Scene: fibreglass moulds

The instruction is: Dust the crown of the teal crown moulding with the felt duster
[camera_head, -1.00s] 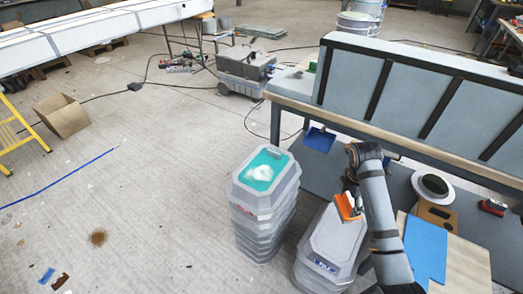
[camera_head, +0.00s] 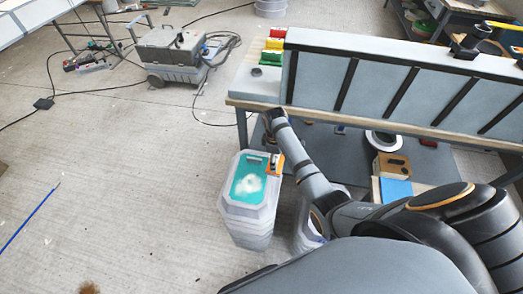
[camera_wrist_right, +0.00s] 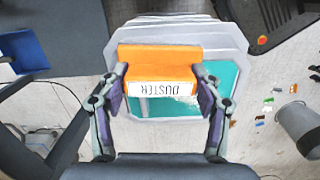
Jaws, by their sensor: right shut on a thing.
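The teal crown moulding (camera_head: 237,183) is the teal panel in the pale octagonal top of a stack of clear moulds. A white dusty patch (camera_head: 249,184) lies near its middle. My right gripper (camera_wrist_right: 160,88) is shut on the orange felt duster (camera_wrist_right: 160,55), whose white label reads DUSTER. In the head view the duster (camera_head: 276,165) is at the upper right edge of the teal panel. In the right wrist view it covers much of the teal (camera_wrist_right: 190,108); I cannot tell if it touches. My left gripper is not in view.
A second stack of moulds (camera_head: 303,235) stands to the right, partly behind my right arm. The workbench (camera_head: 400,128) with upright grey panels stands behind. A grey machine (camera_head: 172,55) is on the floor at the back left. The floor left of the moulds is mostly clear.

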